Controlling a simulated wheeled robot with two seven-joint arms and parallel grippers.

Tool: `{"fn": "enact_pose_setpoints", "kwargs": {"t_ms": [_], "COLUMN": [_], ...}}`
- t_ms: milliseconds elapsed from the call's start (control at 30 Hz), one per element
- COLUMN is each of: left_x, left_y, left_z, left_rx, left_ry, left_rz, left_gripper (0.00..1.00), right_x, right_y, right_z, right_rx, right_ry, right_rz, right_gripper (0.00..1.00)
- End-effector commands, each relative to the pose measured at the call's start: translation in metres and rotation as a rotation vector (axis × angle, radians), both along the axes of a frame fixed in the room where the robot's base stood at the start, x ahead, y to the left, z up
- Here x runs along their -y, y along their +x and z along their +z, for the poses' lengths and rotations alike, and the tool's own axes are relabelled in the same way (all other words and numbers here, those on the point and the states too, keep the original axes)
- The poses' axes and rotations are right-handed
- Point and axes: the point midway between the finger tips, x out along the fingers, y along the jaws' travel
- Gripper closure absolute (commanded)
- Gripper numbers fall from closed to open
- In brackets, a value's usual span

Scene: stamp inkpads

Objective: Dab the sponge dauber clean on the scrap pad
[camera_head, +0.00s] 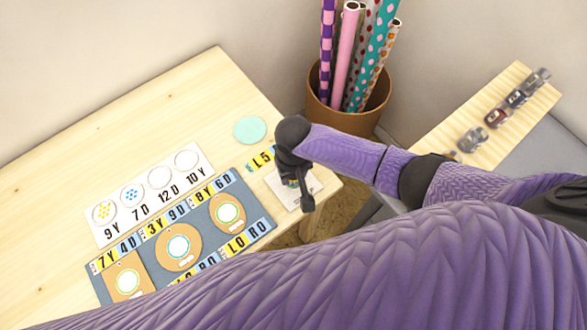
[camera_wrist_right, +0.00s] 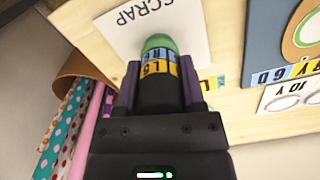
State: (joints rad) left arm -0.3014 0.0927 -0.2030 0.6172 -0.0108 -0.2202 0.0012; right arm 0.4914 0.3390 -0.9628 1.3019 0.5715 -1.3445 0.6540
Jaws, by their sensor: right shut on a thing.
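My right gripper (camera_head: 300,196) is over the scrap pad at the right end of the wooden table. It is shut on the sponge dauber (camera_wrist_right: 158,68), which has a black body, yellow and blue labels and a green rounded end. The dauber's green end overlaps the white scrap pad (camera_wrist_right: 125,34) in the right wrist view; I cannot tell whether they touch. In the head view the scrap pad (camera_head: 316,184) is partly hidden by the gripper. My left gripper is not in view.
A mint disc (camera_head: 250,129) lies on the table (camera_head: 180,105). A white card with circles (camera_head: 150,217) and a grey-blue mat (camera_head: 205,229) bearing tan tags are at left. A brown bin (camera_head: 372,110) of patterned rolls stands behind.

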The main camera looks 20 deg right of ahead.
Motion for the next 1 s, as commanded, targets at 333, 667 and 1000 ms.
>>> {"fn": "enact_pose_setpoints", "kwargs": {"t_ms": [333,667,1000], "left_x": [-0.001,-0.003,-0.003], "left_y": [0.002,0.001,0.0], "left_z": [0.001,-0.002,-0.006], "left_rx": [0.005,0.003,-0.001], "left_ry": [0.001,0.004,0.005], "left_rz": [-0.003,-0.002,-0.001], "left_gripper": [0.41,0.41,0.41], "right_x": [0.0,0.0,0.0], "right_y": [0.0,0.0,0.0], "right_z": [0.001,-0.004,-0.009], "right_rx": [0.0,0.0,0.0], "right_ry": [0.0,0.0,0.0], "right_rz": [0.0,-0.001,-0.001], "right_gripper": [0.91,0.91,0.91]}}
